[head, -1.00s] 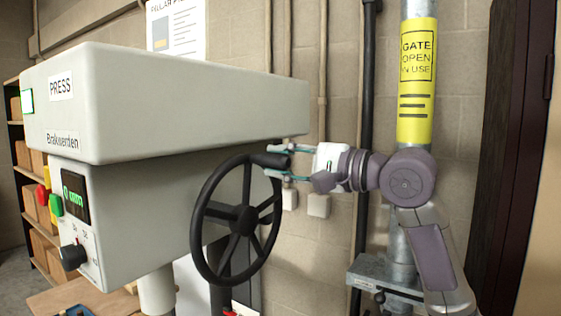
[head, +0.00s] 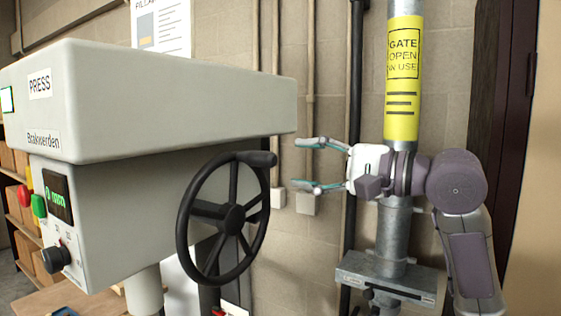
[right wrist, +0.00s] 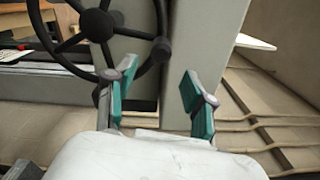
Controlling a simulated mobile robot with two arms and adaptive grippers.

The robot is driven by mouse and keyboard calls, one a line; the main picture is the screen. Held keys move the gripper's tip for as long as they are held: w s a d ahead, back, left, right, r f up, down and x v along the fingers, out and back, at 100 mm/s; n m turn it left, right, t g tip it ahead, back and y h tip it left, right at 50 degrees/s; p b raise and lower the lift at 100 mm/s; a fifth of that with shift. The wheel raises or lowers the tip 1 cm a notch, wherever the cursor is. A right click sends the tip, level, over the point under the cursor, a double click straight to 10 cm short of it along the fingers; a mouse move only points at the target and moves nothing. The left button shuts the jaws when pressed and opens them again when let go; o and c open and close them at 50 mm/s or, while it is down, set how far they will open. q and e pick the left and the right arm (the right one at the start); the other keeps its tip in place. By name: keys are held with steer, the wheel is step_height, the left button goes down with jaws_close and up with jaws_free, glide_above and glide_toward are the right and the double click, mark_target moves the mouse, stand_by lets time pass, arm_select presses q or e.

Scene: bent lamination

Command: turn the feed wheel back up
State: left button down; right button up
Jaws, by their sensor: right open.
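The feed wheel (head: 231,218) is a black spoked handwheel on the right side of the grey press. Its handle (head: 257,158) sticks out at the upper right of the rim. My right gripper (head: 299,164) is open and empty, just right of the handle and apart from it, with its fingers pointing left. In the right wrist view the wheel (right wrist: 97,25) shows at the upper left, beyond the open fingers (right wrist: 160,92). Nothing is between the fingertips. My left gripper is out of view.
The press (head: 180,95) has a big overhanging head above the wheel. Its front carries a small green display (head: 57,198), buttons and a black knob (head: 57,258). A galvanised post (head: 395,230) with a yellow sign (head: 403,75) and a metal bracket (head: 390,275) stands behind my right arm.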

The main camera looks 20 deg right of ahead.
steer(key=shift+v, duration=2.3)
